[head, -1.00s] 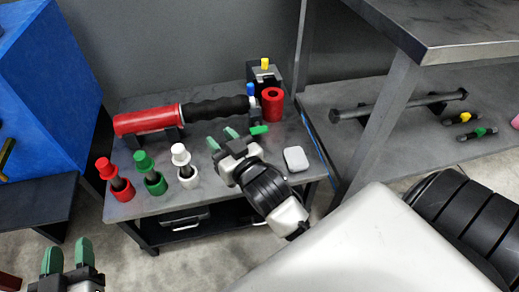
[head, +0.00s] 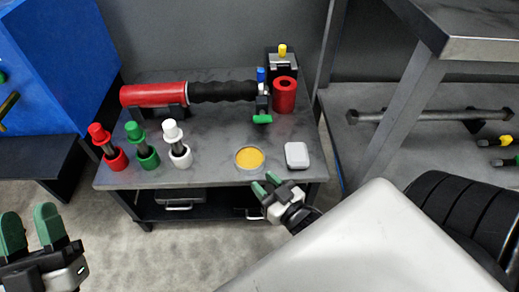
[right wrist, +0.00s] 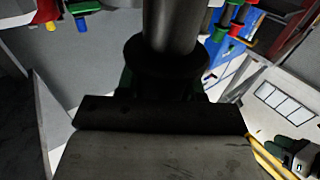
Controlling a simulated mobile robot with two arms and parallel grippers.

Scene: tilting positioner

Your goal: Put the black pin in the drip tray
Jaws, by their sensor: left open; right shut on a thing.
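My right gripper (head: 266,183) is at the front edge of the bench, just in front of a round yellow-filled dish. It is shut on a dark cylinder with a wider black collar (right wrist: 172,55), which looks like the black pin. The pin stands out in the right wrist view; I cannot make it out in the head view. My left gripper (head: 28,230) is open and empty at the lower left, away from the bench. I cannot identify the drip tray for certain in these views.
A shelf (head: 385,150) stands to the right.

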